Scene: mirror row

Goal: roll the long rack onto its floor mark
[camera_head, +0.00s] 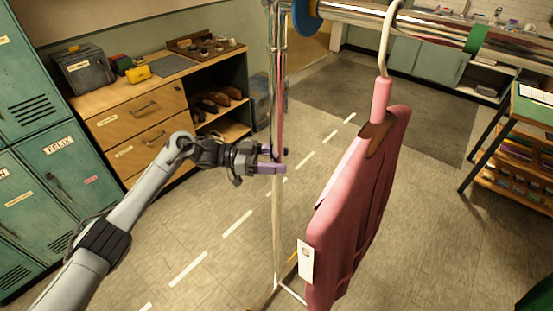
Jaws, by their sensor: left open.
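The long rack shows as a shiny horizontal rail (350,15) across the top and a thin upright post (277,225) running down to a base bar at the bottom. A pink garment (360,200) with a white tag hangs from the rail on a hook-shaped hanger. My left gripper (276,160) has purple finger pads and is open at the post, about halfway up it. I cannot tell whether the post lies between the fingers or touches them. White dashes (238,223) run diagonally over the floor past the post. My right gripper is out of view.
Green lockers (50,180) stand at the left. A wooden drawer unit (140,115) with a toaster-like grey box (85,70) stands behind my left arm. A shelf cart (520,150) stands at the right. A dark floor area (430,110) lies clear beyond the rack.

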